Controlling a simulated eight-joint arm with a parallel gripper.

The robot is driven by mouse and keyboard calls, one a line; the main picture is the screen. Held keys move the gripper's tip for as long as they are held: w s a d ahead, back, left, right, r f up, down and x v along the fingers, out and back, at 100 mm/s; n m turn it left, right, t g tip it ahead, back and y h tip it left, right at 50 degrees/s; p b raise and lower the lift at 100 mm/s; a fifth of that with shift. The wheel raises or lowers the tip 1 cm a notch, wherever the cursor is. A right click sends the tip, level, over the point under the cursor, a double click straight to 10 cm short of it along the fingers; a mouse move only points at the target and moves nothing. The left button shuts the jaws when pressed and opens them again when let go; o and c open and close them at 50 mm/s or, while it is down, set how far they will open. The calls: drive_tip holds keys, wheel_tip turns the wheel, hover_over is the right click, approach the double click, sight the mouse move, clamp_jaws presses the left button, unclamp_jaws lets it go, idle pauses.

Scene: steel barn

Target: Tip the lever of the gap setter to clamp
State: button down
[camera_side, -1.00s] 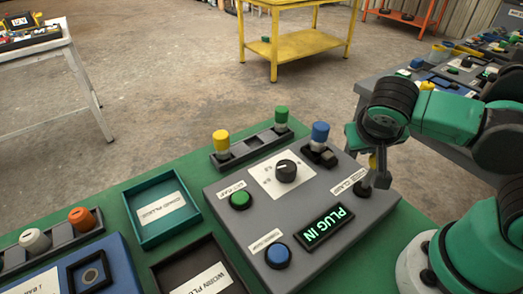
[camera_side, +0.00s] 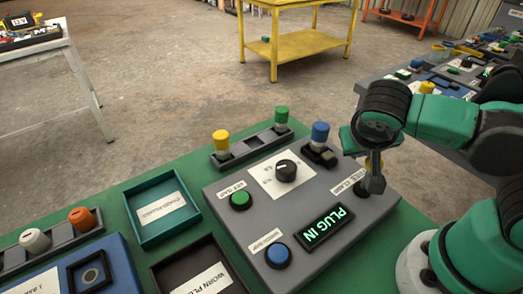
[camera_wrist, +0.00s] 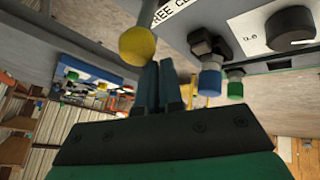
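The gap setter (camera_side: 341,213) is a grey box with a black dial (camera_side: 286,171), a green button (camera_side: 240,200), a blue button (camera_side: 278,256) and a lit display (camera_side: 324,228) reading "PLUG IN". Its lever has a yellow ball knob (camera_wrist: 138,46), close by the "FREE CLAMP" label in the wrist view. In the side view my gripper largely hides the lever, and its tilt is hard to tell. My gripper (camera_wrist: 160,70) has its two dark fingers close together with nothing seen between them. The fingertips are just beside the knob; contact cannot be told.
A blue-capped plug (camera_side: 320,133) stands in a black holder on the box's far edge. Behind are a yellow plug (camera_side: 221,141) and a green plug (camera_side: 281,116) in a rack. A teal tray (camera_side: 162,212) and a dark tray (camera_side: 205,272) lie left of the box.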

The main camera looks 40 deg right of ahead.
drive_tip(key=shift+s+a+f, duration=0.1)
drive_tip(key=shift+a+f, duration=0.2)
drive_tip(key=shift+a, duration=0.6)
idle(0.6)
